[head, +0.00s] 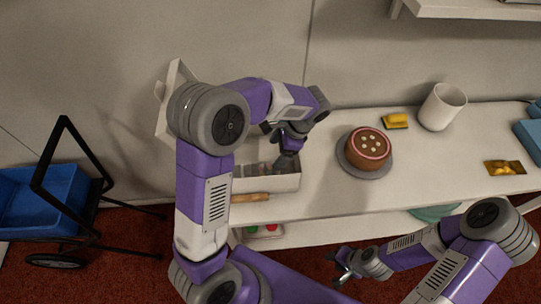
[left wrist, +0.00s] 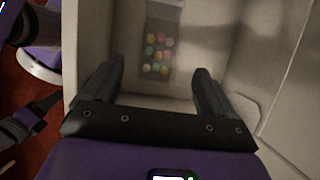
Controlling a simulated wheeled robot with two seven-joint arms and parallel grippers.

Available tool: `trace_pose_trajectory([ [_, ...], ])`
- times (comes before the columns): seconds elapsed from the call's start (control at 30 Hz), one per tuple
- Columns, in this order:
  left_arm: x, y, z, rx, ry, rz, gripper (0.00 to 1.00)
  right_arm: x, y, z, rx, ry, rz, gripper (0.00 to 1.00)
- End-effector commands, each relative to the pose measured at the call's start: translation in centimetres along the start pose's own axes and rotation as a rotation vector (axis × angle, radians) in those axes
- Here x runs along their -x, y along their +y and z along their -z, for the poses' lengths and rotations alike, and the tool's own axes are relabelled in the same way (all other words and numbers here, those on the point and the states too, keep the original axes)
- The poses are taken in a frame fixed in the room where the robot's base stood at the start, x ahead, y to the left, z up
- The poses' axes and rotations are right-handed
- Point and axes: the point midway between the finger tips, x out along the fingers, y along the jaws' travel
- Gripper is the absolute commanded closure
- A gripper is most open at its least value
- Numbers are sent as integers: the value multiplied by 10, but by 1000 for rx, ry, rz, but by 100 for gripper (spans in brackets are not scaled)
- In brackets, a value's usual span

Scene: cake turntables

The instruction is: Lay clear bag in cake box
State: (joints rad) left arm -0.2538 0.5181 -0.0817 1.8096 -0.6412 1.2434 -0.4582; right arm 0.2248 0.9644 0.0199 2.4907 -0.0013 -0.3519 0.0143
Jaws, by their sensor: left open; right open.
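The white cake box (head: 275,184) stands open at the left end of the table, partly hidden behind my left arm. In the left wrist view, the clear bag (left wrist: 160,50) with several coloured round sweets lies inside the box (left wrist: 215,95), on its floor near one wall. My left gripper (head: 287,147) is over the box, pointing down into it. In the left wrist view its open fingers (left wrist: 163,85) are apart, with the bag beyond the tips and nothing between them. My right gripper (head: 342,265) is open and empty in front of the table, low and away from the box.
A brown cake (head: 368,148) with a pink ring sits on a grey turntable (head: 368,173) right of the box. A wooden handle (head: 250,197) lies at the front edge. A blue cart (head: 45,200) stands left.

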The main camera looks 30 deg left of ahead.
Motion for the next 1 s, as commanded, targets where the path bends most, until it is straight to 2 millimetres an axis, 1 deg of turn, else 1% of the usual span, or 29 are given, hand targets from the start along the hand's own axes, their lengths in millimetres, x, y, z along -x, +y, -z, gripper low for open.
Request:
trace_pose_trajectory([
  [0.03,13,0,0,0,3,3,14,5,-2,0,0,0,0,57],
  [0.1,24,0,0,-1,2,2,14,8,-3,0,0,0,0,57],
  [0.2,34,0,0,-1,0,1,14,10,-4,0,0,0,0,57],
  [0.3,40,0,0,-1,1,1,14,11,-4,0,0,0,0,57],
  [0.87,41,0,0,-1,0,0,14,11,-4,0,0,0,0,57],
  [1.0,48,0,-3,-1,0,0,14,18,-7,-1,0,0,0,57],
])
